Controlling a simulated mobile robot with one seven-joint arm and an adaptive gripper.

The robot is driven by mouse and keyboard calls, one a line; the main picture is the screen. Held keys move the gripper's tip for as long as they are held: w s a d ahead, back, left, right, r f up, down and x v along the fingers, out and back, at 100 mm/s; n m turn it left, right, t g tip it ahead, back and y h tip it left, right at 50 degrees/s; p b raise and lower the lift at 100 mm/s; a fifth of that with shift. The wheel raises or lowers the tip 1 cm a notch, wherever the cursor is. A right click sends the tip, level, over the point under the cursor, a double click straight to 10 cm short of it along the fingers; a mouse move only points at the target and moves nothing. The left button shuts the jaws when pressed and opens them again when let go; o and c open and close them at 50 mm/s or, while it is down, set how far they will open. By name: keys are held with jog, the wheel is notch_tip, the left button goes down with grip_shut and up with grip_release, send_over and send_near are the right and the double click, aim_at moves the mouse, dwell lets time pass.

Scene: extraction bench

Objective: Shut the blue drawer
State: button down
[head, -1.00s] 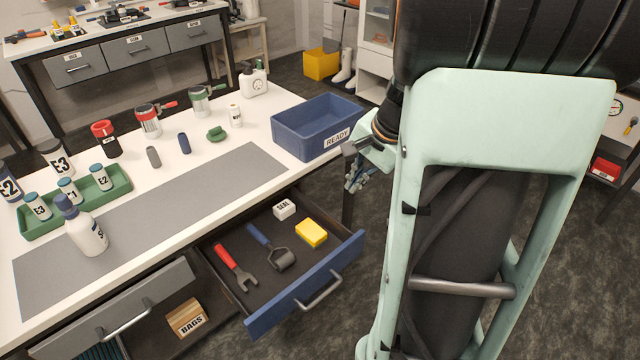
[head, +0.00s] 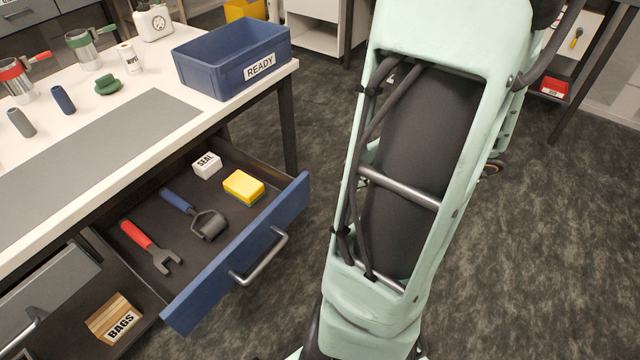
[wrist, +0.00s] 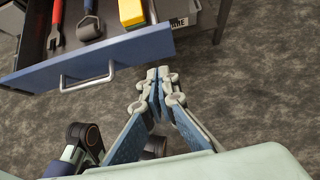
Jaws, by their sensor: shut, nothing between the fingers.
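The blue drawer (head: 243,254) stands pulled out from under the white bench in the head view. It holds a red-handled wrench, a blue-handled roller, a yellow sponge and a white SEAL box. Its metal handle (head: 262,258) is on the front panel. In the wrist view the drawer front (wrist: 125,58) and handle (wrist: 88,82) are at the upper left. My gripper (wrist: 158,72) is shut and empty in the wrist view, just right of the handle and close to the drawer front; I cannot tell whether it touches. The gripper is hidden in the head view.
A grey drawer (head: 45,295) also stands out at the lower left, beside a BAGS box (head: 114,318). A blue READY bin (head: 230,58) sits on the bench corner above. The dark floor (head: 560,250) at right is clear.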

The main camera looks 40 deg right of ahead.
aim_at(302, 184)
jog(key=b+x, duration=0.1)
jog(key=x, duration=0.3)
jog(key=w+r+b+x, duration=0.1)
jog(key=b+x, duration=0.1)
jog(key=x, duration=0.2)
jog(key=b+x, duration=0.1)
jog(key=x, duration=0.3)
jog(key=shift+w+a+r, duration=0.2)
jog(key=shift+a+r, duration=0.05)
jog(key=shift+a, duration=0.05)
jog(key=shift+w+a, duration=0.15)
jog(key=shift+w, duration=0.3)
jog(key=w+a+p, duration=0.1)
jog(key=w+a, duration=0.3)
jog(key=w, duration=1)
jog(key=w+a+p, duration=0.2)
jog(key=w+a, duration=0.3)
jog(key=w, duration=0.9)
jog(key=shift+w+p, duration=0.2)
jog(key=shift+p, duration=0.1)
jog(key=shift+a+r, duration=0.1)
